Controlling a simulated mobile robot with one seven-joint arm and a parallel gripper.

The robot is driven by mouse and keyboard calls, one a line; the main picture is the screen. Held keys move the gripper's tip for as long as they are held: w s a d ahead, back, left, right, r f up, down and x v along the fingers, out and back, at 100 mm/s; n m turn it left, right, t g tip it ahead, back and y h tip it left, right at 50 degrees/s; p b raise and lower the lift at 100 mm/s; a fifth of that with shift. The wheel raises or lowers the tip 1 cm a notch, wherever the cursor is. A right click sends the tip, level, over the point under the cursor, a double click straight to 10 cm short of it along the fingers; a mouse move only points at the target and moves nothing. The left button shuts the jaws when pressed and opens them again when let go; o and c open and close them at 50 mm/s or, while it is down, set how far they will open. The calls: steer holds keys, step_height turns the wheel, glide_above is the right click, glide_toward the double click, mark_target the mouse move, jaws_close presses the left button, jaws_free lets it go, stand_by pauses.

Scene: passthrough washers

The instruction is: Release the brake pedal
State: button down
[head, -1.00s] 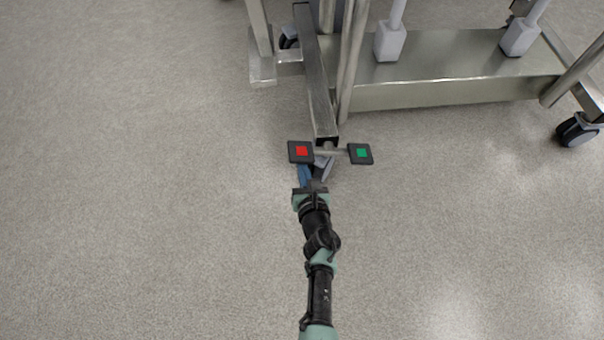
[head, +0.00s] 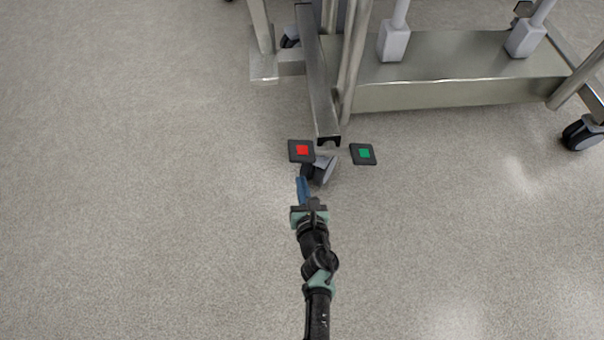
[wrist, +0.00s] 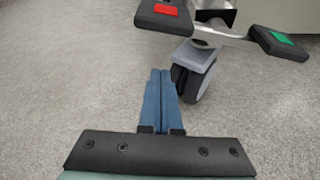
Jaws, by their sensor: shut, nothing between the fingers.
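Two dark square foot pedals sit at the near end of the metal cart's frame. The left pedal with a red patch (head: 301,150) also shows at the top of the wrist view (wrist: 160,16). The right pedal has a green patch (head: 363,154) and also shows in the wrist view (wrist: 279,43). In the wrist view a metal bar links them, and the red pedal appears higher than the green one. My gripper (head: 302,180) has its blue fingers together and empty. It is just short of the red pedal and apart from both pedals; its fingers also show in the wrist view (wrist: 160,85).
A grey caster wheel (head: 322,168) stands below and between the pedals, just right of my fingertips. The metal frame beam (head: 318,85) runs back from the pedals. The cart's lower shelf (head: 450,85) is at right. The floor at left is clear.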

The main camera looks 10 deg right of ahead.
steer(key=p+v, duration=0.2)
steer(key=v, duration=0.5)
steer(key=shift+r, duration=0.15)
